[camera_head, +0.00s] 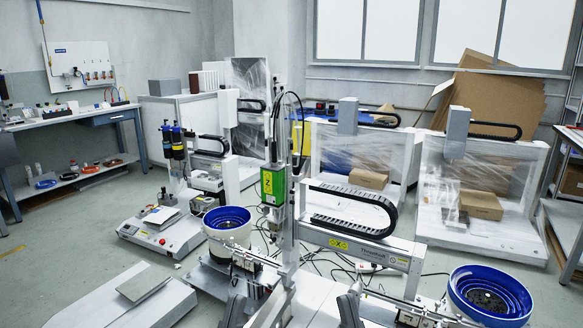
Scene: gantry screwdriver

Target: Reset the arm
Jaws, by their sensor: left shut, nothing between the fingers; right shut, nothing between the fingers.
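My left gripper (235,308) shows as a dark shape at the bottom edge, left of centre. It is shut and empty. My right gripper (350,308) shows at the bottom edge, right of centre, also shut and empty. Both are partly cut off by the frame and apart from each other. The gantry screwdriver (273,185), with a green body, stands upright beyond them in the middle. Its horizontal rail (370,252) with a black cable chain runs to the right.
A blue bowl feeder (228,218) stands left of centre and another (490,292) at the lower right. A flat grey plate (143,284) lies on a white base (100,308) at the lower left. Wrapped machines and cardboard boxes (481,205) stand behind. Loose cables lie on the floor.

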